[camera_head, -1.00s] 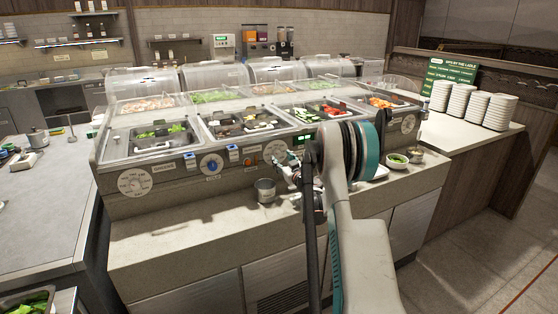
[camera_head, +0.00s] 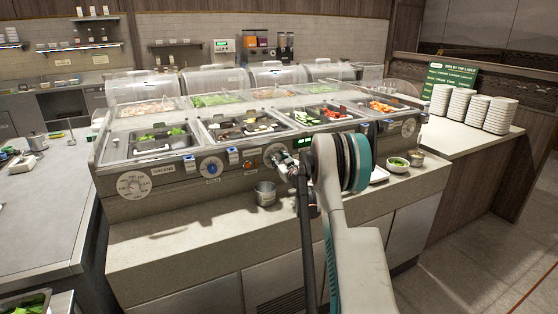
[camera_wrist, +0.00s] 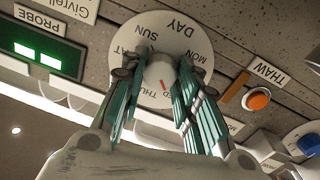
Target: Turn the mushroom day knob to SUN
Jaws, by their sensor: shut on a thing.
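The day knob (camera_wrist: 160,72) is a pale round knob in the middle of a white dial (camera_wrist: 160,33) on the speckled panel, in the wrist view. Its red mark is at the knob's lower edge, near THU. The SUN label is at the upper left of the dial, between DAY and SAT; MON is at the right. My gripper (camera_wrist: 167,70) is shut on the knob with a green-sided finger on each side. The fingers cover part of the lower dial. In the head view my gripper (camera_head: 282,160) reaches the dial (camera_head: 273,150) on the counter front.
An orange THAW button (camera_wrist: 257,100) and a blue knob (camera_wrist: 309,143) are close by at right in the wrist view. A green display (camera_wrist: 40,50) is at left. A metal cup (camera_head: 265,193) stands on the ledge below my gripper, and small bowls (camera_head: 398,164) stand farther right.

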